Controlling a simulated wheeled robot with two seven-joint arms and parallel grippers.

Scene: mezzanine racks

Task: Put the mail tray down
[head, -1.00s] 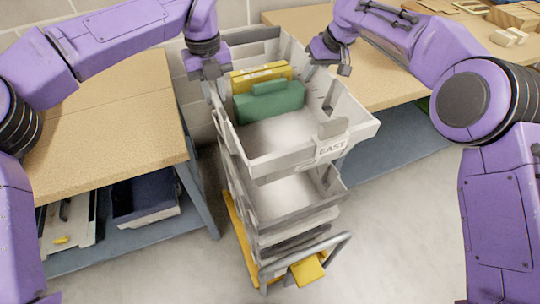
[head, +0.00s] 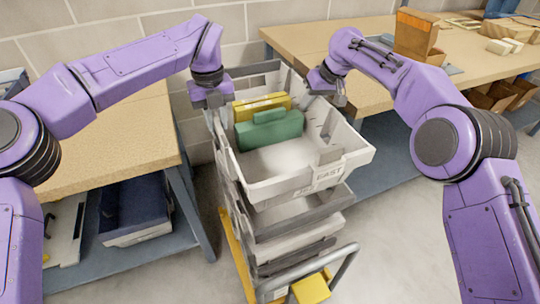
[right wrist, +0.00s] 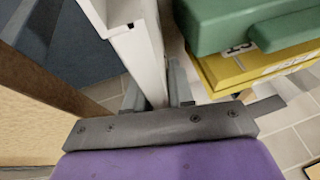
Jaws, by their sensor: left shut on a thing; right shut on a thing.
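The mail tray (head: 262,190) is a light grey open tray with an EAST label on its front. It holds a green box (head: 270,132) and a yellow box (head: 258,106) at its far end. My left gripper (head: 212,104) is shut on its left rim, and my right gripper (head: 328,92) on its right rim. In the right wrist view, the tray's pale wall (right wrist: 130,50) runs between my right fingers (right wrist: 158,98). The tray is over a stack of grey trays (head: 320,212); the top one's inside partly shows below it. Contact at the back is hidden.
The stack stands on a yellow trolley (head: 236,252) with a grey handle (head: 345,268). A wooden bench (head: 105,135) is at the left, with a dark blue bin (head: 135,208) below. Another bench (head: 375,85) at the right back holds boxes. Floor at right front is clear.

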